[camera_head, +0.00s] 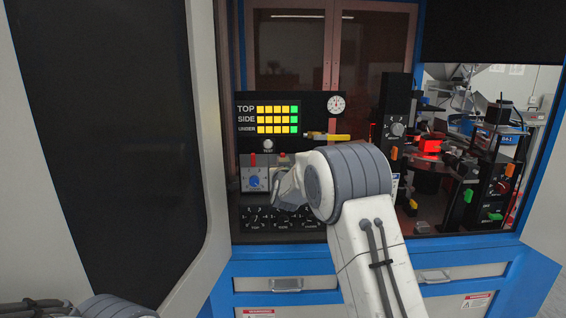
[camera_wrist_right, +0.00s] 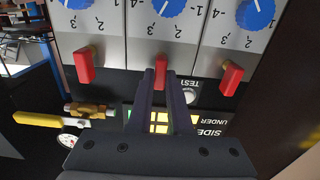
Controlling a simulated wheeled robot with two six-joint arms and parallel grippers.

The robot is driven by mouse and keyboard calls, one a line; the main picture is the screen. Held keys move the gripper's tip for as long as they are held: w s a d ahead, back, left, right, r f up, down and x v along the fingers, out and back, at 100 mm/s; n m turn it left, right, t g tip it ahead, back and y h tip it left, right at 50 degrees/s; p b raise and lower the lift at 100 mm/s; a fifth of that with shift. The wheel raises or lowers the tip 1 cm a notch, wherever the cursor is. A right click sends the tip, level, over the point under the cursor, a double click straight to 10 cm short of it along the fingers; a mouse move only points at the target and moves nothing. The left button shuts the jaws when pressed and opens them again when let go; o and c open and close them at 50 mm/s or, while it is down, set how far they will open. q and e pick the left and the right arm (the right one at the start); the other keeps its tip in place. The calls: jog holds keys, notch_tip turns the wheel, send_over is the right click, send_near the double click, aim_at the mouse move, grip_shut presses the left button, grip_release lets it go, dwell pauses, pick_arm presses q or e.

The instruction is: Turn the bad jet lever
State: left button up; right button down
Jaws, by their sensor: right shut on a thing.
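Three red levers stand on a light grey panel under blue dials, seen upside down in the right wrist view: one at the left (camera_wrist_right: 84,66), a middle red lever (camera_wrist_right: 160,66), and one at the right (camera_wrist_right: 231,79). My right gripper (camera_wrist_right: 160,78) is shut on the middle red lever, a finger on either side. In the head view my right wrist covers most of the panel. One red lever (camera_head: 253,160) and a blue dial (camera_head: 254,182) show left of it. Which lever is the bad jet one is not marked. My left gripper is out of view.
A light board (camera_head: 277,118) with yellow and green lights in rows TOP, SIDE and UNDER is above the panel. A yellow valve handle (camera_head: 327,137) and a gauge (camera_head: 336,103) are to its right. A row of black dials (camera_head: 265,218) lies below.

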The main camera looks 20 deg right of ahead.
jog(key=shift+f, duration=0.15)
jog(key=c, duration=0.8)
grip_release()
jog(key=shift+c, duration=0.2)
jog(key=b+v, duration=0.3)
jog(key=v, duration=0.7)
jog(key=shift+s, duration=0.25)
